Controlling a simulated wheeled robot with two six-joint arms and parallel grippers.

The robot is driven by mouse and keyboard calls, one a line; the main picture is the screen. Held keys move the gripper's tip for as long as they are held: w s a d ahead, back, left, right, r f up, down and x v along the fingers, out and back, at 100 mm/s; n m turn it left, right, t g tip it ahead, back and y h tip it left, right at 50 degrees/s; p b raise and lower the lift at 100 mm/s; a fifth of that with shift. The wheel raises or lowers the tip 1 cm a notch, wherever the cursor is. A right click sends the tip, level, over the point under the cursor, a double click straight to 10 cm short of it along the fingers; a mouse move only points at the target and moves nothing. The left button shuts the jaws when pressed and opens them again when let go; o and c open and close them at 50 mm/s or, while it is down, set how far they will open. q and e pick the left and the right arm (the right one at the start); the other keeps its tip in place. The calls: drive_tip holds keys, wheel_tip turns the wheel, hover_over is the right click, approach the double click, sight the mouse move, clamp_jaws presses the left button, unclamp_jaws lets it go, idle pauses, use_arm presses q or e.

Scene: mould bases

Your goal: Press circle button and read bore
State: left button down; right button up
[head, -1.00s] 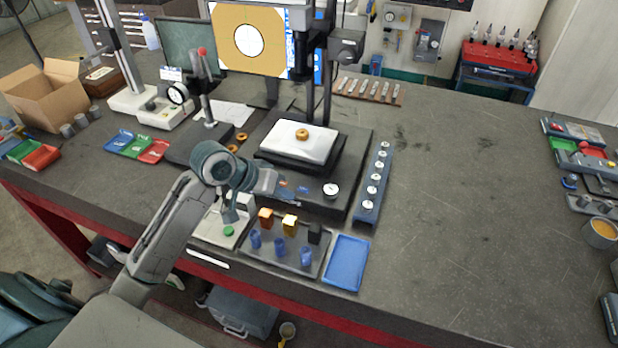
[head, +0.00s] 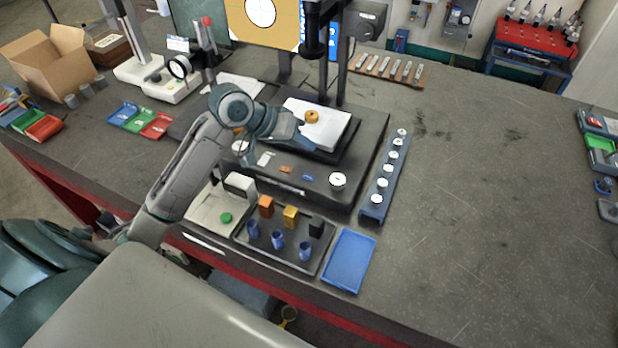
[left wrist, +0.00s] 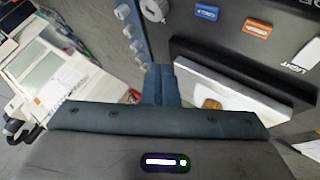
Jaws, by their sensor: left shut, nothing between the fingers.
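A brass ring with a bore (head: 312,117) lies on the white stage (head: 335,131). The monitor (head: 285,30) shows a tan part with a white round hole. My left gripper (head: 306,145) is shut and empty at the stage's near left side, behind the buttons. My right gripper is out of view.
A round knob (head: 338,180) sits on the base's right. A blue rail with several white-topped pieces (head: 371,211) stands beside it. In front are a dark tray with blocks and blue cups (head: 268,250), and an empty blue tray (head: 349,262).

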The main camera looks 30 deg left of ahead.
use_arm(q)
wheel_tip(320, 180, down, 2)
drive_tip(key=b, duration=0.6)
hover_over(304, 179)
wheel_tip(304, 179, down, 5)
drive_tip(key=shift+r, duration=0.15)
drive_tip(key=shift+f, duration=0.4)
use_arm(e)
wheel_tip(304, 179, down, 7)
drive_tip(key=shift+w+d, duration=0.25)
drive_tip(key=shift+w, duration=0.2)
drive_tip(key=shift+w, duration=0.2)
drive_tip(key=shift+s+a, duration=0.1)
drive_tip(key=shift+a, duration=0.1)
use_arm(q)
drive_tip(key=shift+f, duration=0.15)
drive_tip(key=shift+f, duration=0.3)
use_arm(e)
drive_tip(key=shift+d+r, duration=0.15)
